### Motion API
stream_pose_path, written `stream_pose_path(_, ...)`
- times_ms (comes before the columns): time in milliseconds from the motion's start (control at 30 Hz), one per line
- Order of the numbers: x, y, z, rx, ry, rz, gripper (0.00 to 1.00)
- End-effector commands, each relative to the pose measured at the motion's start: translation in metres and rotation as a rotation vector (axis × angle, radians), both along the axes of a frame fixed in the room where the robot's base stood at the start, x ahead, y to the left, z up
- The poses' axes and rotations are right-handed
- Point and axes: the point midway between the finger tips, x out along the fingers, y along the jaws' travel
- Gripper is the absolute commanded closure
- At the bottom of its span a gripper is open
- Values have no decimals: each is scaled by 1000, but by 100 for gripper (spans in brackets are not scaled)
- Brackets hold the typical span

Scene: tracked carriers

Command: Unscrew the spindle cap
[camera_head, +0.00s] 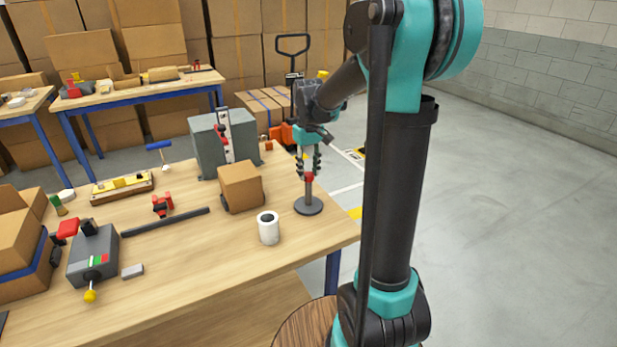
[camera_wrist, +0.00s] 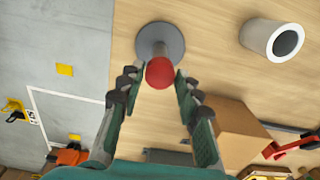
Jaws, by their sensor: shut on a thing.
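The spindle stands upright on a round grey base (camera_head: 308,206) near the right end of the wooden table, with a red cap (camera_head: 309,177) on its top. My gripper (camera_head: 312,172) points down from above, its fingertips at the cap. In the wrist view the red ball-shaped cap (camera_wrist: 160,72) lies between the two dark fingertips (camera_wrist: 154,78), which are shut on it. The round base (camera_wrist: 160,38) shows beyond the cap, and the cap is in line with the spindle. The wrist view hides most of the post under the cap.
A white hollow cylinder (camera_head: 268,228) and a cardboard box (camera_head: 241,187) stand left of the spindle. A grey machine block (camera_head: 208,147) stands behind the box. A dark bar (camera_head: 165,222) and a grey switch box (camera_head: 92,257) lie further left. The table's front right is clear.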

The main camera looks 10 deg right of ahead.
Motion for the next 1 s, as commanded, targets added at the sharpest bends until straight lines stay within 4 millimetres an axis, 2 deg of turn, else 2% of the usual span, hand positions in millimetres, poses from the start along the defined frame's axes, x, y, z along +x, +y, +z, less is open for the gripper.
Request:
stream_pose_path(133,0,0,0,0,0,90,87)
stream_pose_path(433,0,0,0,0,0,101,87)
stream_pose_path(533,0,0,0,0,0,156,87)
stream_pose_path(1000,0,0,0,0,0,745,87)
